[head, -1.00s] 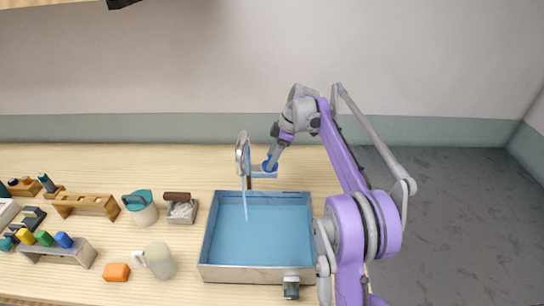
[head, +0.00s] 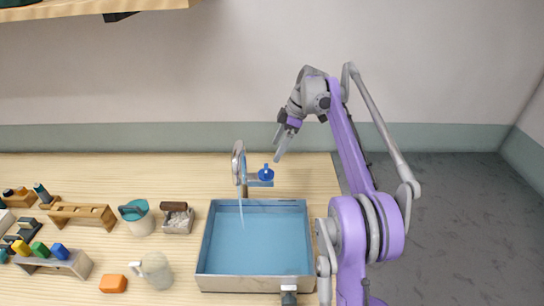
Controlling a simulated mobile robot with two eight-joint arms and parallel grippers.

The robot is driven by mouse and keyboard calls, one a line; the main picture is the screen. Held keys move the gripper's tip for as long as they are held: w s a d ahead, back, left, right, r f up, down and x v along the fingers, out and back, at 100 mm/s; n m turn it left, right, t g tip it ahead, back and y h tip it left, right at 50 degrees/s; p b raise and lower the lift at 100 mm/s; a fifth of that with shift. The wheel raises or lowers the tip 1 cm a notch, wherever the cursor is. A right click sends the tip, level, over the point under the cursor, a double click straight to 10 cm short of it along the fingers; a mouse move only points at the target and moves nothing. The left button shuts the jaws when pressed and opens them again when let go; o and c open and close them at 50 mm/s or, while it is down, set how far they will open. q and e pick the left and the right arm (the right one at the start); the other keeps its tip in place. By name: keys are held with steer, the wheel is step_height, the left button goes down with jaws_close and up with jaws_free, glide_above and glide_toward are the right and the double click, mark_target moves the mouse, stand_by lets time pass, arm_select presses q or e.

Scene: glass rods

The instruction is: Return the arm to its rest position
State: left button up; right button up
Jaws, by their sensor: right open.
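My right arm comes in from the lower right, with purple and grey links. Its gripper (head: 280,146) is open and empty in the air, above and a little right of a small blue knob (head: 266,174). The knob sits on the bracket of a grey tap-like fixture (head: 238,166) behind the blue basin. A thin pale blue stream or rod (head: 241,210) hangs from the fixture down into the basin. The gripper is apart from the knob. My left gripper does not show.
The blue basin (head: 216,253) with metal walls stands in front of the fixture. To its left are a pitcher (head: 155,270), an orange block (head: 113,284), a teal-lidded pot (head: 138,217), a small box (head: 177,218) and wooden racks (head: 79,213). A shelf (head: 90,10) hangs top left.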

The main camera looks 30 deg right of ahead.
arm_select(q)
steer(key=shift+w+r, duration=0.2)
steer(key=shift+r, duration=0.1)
arm_select(e)
steer(key=shift+v, duration=1.2)
steer(key=shift+a, duration=0.1)
steer(key=s+a+f+m+t+h, duration=0.1)
steer(key=s+a+f+m+h, duration=0.15)
steer(key=s+a+m, duration=0.65)
steer(key=s+a+f+m+t+h, duration=0.1)
steer(key=s+a+f+m, duration=0.1)
steer(key=s+f, duration=0.5)
steer(key=s+a+f+m+t, duration=0.2)
steer(key=s+a+f, duration=0.2)
steer(key=s, duration=1.1)
step_height(320, 180, down, 3)
steer(key=shift+a+r+h, duration=0.1)
steer(key=shift+a+h, duration=0.25)
steer(key=shift+a, duration=0.05)
